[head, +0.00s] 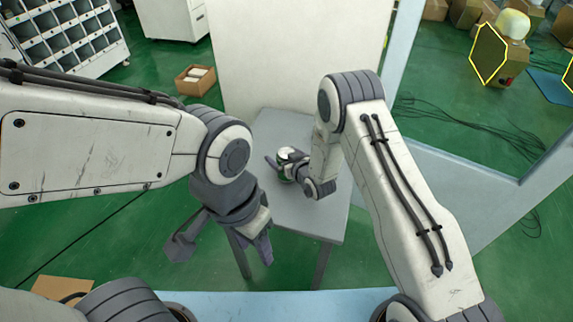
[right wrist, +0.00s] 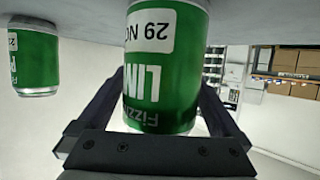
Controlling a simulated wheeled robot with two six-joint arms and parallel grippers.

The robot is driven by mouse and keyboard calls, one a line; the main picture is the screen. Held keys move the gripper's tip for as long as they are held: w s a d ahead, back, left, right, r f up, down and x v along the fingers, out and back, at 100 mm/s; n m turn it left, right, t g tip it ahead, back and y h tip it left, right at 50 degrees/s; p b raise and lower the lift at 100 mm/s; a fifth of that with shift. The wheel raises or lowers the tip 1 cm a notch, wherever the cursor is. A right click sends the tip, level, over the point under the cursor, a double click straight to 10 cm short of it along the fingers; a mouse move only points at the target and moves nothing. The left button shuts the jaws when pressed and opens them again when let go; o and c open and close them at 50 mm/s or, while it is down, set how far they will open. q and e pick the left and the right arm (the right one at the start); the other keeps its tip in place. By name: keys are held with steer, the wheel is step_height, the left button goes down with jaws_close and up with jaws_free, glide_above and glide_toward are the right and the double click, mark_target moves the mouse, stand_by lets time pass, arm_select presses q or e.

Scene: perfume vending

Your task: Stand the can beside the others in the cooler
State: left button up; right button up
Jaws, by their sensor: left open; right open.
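A green can (right wrist: 160,75) with a white label, lettered "LIM" and "29 NO", is between the fingers of my right gripper (right wrist: 162,90) in the right wrist view. That view is upside down; the can stands upright on a grey surface. The right gripper is open around it. In the head view my right gripper (head: 283,163) is over the grey table, with a pale can top (head: 288,152) at it. A second green can (right wrist: 34,60) stands apart to the left in the right wrist view. My left gripper (head: 222,247) is open and empty, in front of the table. I cannot make out a cooler.
The small grey table (head: 300,212) has bare room at its front. A tall white panel (head: 300,60) stands behind it, and a low grey-blue wall (head: 450,195) to the right. A cardboard box (head: 195,80) and a shelf rack (head: 70,35) are behind at left.

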steer(key=c, duration=1.4)
jaws_close()
steer(key=shift+r, duration=0.15)
